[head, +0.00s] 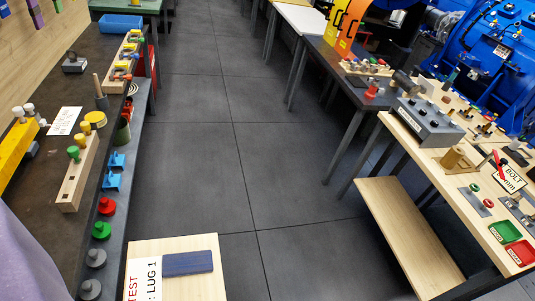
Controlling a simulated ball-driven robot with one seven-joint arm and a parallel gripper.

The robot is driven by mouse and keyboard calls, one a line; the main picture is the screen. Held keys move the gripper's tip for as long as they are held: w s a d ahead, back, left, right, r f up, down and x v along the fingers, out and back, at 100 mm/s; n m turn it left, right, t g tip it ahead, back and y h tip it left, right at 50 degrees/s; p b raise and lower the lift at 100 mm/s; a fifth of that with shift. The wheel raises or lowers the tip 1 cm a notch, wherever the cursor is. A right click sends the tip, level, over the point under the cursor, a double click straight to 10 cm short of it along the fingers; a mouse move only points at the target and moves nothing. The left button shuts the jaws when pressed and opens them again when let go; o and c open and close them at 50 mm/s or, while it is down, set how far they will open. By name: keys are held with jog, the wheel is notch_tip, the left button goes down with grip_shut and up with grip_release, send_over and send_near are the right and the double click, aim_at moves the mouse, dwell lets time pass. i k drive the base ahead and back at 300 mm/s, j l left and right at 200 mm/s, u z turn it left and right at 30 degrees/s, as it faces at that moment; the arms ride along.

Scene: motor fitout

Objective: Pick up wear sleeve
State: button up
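No part is clearly marked as the wear sleeve. A tan, sleeve-like cylinder (455,159) stands on the light wooden bench (425,142) at the right; I cannot tell whether it is the wear sleeve. A dark cylindrical part (404,81) lies tilted behind the grey block with black knobs (428,120). On the left bench stands a grey cylinder with a wooden peg (100,98). My gripper does not show in this view.
A dark grey tiled floor (245,150) runs clear between the benches. A wooden board with a "LUG 1" label and blue block (188,263) is at the bottom. The dark left bench (60,90) holds several parts. Green (504,232) and red trays (522,252) sit at right.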

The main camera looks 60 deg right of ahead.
aim_at(178, 264)
jog(key=z, duration=0.7)
jog(key=k+j+z, duration=0.1)
jog(key=k, duration=0.2)
jog(key=l, duration=0.4)
jog(key=i+l+u, duration=0.2)
jog(key=l, duration=0.3)
jog(key=l+u, duration=0.15)
jog(key=l, duration=0.35)
jog(key=i+l+u, duration=0.2)
jog(key=l, duration=0.35)
jog(key=i+l+u, duration=0.3)
jog(key=i+l, duration=0.15)
jog(key=l, duration=0.15)
jog(key=i+l+u, duration=0.15)
jog(key=l, duration=0.2)
jog(key=i+l+u, duration=0.3)
jog(key=i, duration=0.25)
jog(key=i+l+u, duration=0.15)
jog(key=i, duration=0.25)
